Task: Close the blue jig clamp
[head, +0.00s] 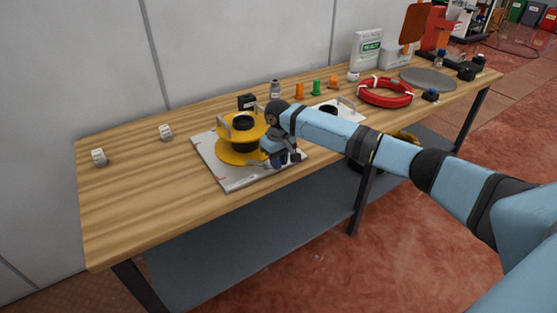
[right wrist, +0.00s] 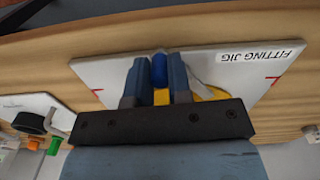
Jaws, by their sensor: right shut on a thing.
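The white fitting jig plate (head: 235,183) lies near the front edge of the wooden table. In the right wrist view the plate (right wrist: 225,62) bears the words FITTING JIG. A yellow flanged body with a black centre (head: 238,155) stands upright on it. My right gripper (head: 280,158) is low at the plate's right side, beside the yellow body. In the right wrist view my right gripper (right wrist: 158,85) is shut on the blue jig clamp's rounded handle end (right wrist: 160,68). The rest of the clamp is hidden by the gripper. My left gripper is not in view.
Two white cubes (head: 99,157) (head: 166,132) lie at the left. Orange and green fittings (head: 317,88) stand at the back. A red ring (head: 385,92) and a grey disc (head: 428,80) lie to the right. The table's left front is clear.

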